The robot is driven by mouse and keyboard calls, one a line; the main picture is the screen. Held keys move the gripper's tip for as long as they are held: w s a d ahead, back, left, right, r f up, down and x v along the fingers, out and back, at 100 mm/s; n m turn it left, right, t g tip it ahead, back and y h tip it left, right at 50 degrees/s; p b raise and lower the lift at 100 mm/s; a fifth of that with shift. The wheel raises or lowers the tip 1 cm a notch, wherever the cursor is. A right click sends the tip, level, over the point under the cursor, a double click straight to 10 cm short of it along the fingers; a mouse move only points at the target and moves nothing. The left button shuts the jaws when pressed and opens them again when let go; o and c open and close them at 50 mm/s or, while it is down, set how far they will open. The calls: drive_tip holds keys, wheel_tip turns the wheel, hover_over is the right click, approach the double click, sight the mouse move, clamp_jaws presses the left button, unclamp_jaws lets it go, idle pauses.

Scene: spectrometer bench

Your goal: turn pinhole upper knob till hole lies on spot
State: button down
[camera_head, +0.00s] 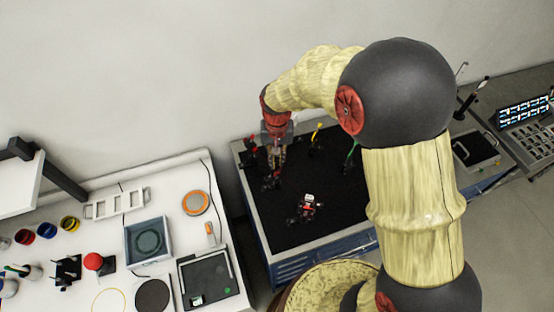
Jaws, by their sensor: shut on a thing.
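My gripper (275,163) points down over the left part of the black bench top. Its fingers are closed at the top of a small dark mount (270,183), seemingly the pinhole mount. They appear shut on its upper knob, which the fingers hide. The hole and the light spot are too small to make out from here.
On the black bench top (285,232) stand a red-and-white device (307,205), a yellow-topped post (316,136), a green post (351,152) and a red part (251,146) close left of my gripper. A white table (180,172) with labware is at left.

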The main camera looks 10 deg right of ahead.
sight(277, 162)
drive_tip(key=shift+r+m, duration=0.1)
drive_tip(key=shift+m, duration=0.7)
drive_tip(key=shift+w, duration=0.1)
drive_tip(key=c, duration=1.8)
unclamp_jaws()
wheel_tip(277, 162, up, 12)
drive_tip(key=shift+f, duration=0.1)
